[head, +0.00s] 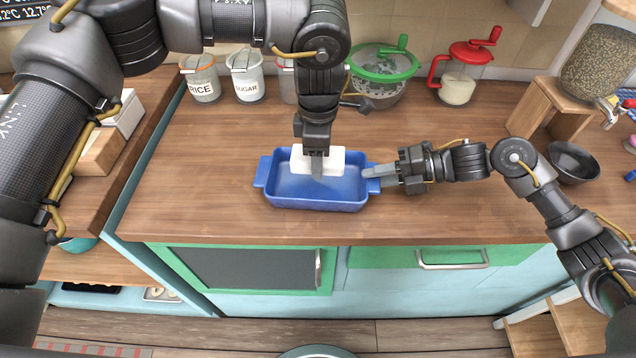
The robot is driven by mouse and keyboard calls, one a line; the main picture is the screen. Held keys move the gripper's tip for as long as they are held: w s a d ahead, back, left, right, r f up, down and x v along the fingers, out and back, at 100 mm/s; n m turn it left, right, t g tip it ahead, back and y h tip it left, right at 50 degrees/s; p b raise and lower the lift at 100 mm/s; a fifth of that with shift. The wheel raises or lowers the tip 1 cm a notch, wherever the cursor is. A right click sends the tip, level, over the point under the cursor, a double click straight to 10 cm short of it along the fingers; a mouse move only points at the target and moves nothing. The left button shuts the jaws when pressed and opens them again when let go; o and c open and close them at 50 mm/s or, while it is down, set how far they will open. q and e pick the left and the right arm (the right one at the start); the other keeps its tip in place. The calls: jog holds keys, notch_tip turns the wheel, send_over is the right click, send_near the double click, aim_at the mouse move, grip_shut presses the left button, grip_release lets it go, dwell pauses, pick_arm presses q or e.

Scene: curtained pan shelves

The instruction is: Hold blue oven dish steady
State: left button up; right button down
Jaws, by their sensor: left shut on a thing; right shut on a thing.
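The blue oven dish (318,201) stands upright on the wooden counter, with a handle at each short side. My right gripper (374,176) comes in from the right and is shut on the dish's right handle. My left gripper (317,170) points down into the dish from above. It is shut on a white block (334,161), perhaps a sponge, over the back part of the dish. The gripper hides the block's middle. I cannot tell whether the block touches the dish.
Rice (203,83) and sugar (246,80) jars, a green-lidded bowl (383,68) and a red-lidded jug (462,80) stand along the back. A wooden stand (548,113) and a dark bowl (572,163) are at right. The counter (190,180) left of the dish is clear.

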pick_arm(q)
jog(key=shift+r, duration=2.25)
pick_arm(e)
jog(key=shift+s+f, duration=0.2)
jog(key=shift+f, duration=0.3)
pick_arm(q)
jog(key=shift+w, duration=0.1)
pick_arm(e)
jog(key=c, duration=1.2)
grip_release()
jog(key=shift+w, duration=0.15)
jog(key=shift+o, duration=0.2)
jog(key=shift+r, duration=0.15)
jog(key=shift+d+r, duration=0.25)
jog(key=shift+d, duration=0.2)
jog(key=v, duration=1.1)
jog(key=shift+r, duration=0.15)
